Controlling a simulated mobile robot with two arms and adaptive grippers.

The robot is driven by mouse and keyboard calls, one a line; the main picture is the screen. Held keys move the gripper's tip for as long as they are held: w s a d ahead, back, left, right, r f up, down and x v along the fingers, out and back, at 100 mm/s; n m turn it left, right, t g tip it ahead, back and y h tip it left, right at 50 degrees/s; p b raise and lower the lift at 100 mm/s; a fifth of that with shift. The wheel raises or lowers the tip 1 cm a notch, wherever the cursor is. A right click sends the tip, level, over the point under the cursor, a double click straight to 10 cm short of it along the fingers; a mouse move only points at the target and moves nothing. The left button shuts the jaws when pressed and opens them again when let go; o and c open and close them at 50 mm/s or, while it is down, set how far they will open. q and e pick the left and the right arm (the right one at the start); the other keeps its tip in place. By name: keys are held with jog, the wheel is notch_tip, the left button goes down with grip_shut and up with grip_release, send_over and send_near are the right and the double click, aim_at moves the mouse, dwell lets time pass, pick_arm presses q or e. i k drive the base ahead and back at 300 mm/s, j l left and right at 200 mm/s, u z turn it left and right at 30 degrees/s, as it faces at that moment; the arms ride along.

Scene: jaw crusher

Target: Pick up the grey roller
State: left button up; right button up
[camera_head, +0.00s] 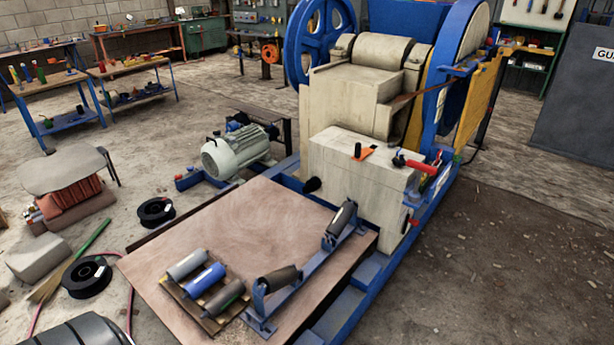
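A light grey roller (186,264) lies in the back-left place on a small wooden rack (178,293). A blue roller (204,279) lies beside it, and a dark grey-brown roller (224,298) lies at the front of the same rack. The rack rests on a brown flat plate (250,215). To its right, a blue bracket frame (312,258) carries two dark rollers, one near (280,278) and one far (342,217). Neither of my grippers shows in the head view.
The cream and blue jaw crusher (350,175) stands behind the plate, with a grey-green motor (235,150) to its left. Black spools (87,277), a broom (75,257) and a red hose lie on the floor at left. The floor at right is clear.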

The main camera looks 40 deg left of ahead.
aim_at(192, 262)
jog(key=j+z, duration=0.15)
jog(key=j, duration=0.25)
jog(key=k+j+z, duration=0.2)
jog(key=j, duration=0.15)
jog(key=j+z, duration=0.15)
jog(key=j, duration=0.25)
jog(key=j+z, duration=0.15)
jog(key=j, duration=0.25)
jog(key=k+j+z, duration=0.15)
jog(key=j, duration=0.2)
jog(key=k+j, duration=0.2)
jog(key=j, duration=0.3)
jog(key=k+j, duration=0.15)
jog(key=j, duration=0.4)
jog(key=k+j, duration=0.2)
jog(key=j, duration=0.3)
jog(key=k+j, duration=0.15)
jog(key=j, duration=0.4)
jog(key=k+j, duration=0.2)
jog(key=j, duration=0.3)
jog(key=k+j, duration=0.2)
jog(key=j, duration=0.3)
jog(key=k+j, duration=0.15)
jog(key=j, duration=0.4)
jog(key=k+j, duration=0.2)
jog(key=j, duration=0.3)
